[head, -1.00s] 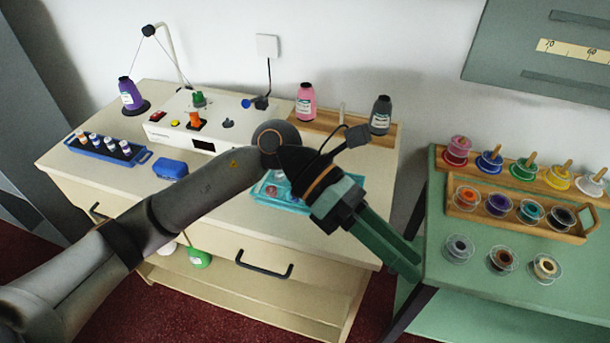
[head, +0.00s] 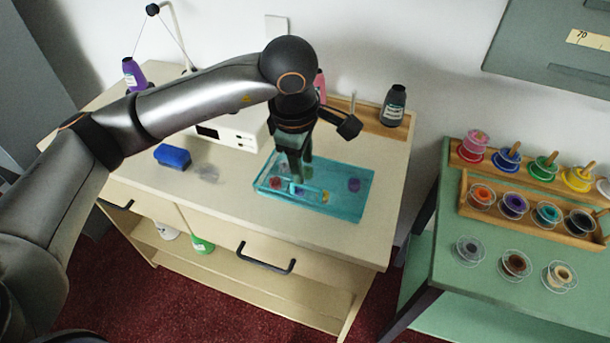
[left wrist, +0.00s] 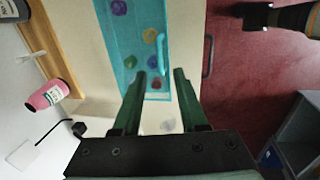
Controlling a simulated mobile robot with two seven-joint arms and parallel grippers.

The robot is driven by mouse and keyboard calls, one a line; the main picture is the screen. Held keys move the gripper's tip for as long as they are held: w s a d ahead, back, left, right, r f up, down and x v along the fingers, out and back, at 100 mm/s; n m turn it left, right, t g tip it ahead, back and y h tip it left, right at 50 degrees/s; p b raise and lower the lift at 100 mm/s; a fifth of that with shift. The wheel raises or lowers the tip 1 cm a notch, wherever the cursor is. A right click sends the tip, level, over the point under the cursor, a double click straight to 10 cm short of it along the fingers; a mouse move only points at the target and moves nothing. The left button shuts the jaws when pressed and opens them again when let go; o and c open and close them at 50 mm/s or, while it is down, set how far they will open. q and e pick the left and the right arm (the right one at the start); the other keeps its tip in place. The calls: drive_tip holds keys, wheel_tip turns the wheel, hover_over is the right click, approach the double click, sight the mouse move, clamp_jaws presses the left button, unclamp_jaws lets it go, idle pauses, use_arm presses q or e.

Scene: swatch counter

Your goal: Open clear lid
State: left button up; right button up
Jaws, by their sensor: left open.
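The clear lid (head: 345,180) is a see-through teal cover on a shallow box on the cream counter, with several coloured bobbins showing through it. It looks shut. A pale bar-like handle (head: 310,193) lies near its front edge. My left gripper (head: 297,178) points down over the box's front left part, close to the handle, and hides some of the lid. In the left wrist view its two green fingers (left wrist: 160,74) are apart, with the handle (left wrist: 161,52) just beyond and between the tips. Contact cannot be told. My right gripper is out of view.
A blue block (head: 172,156) lies left of the box and a white machine (head: 232,133) stands behind it. A dark bottle (head: 393,105) stands at the back right. A drawer handle (head: 265,260) juts from the counter's front. A green table (head: 440,290) with spools stands right.

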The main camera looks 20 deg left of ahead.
sight(306, 185)
use_arm(q)
drive_tip(key=f, duration=0.3)
drive_tip(key=w+f, duration=0.1)
drive_tip(key=f, duration=0.2)
drive_tip(key=shift+w, duration=0.1)
drive_tip(key=shift+c, duration=0.3)
drive_tip(key=shift+r, duration=0.1)
clamp_jaws()
idle(0.8)
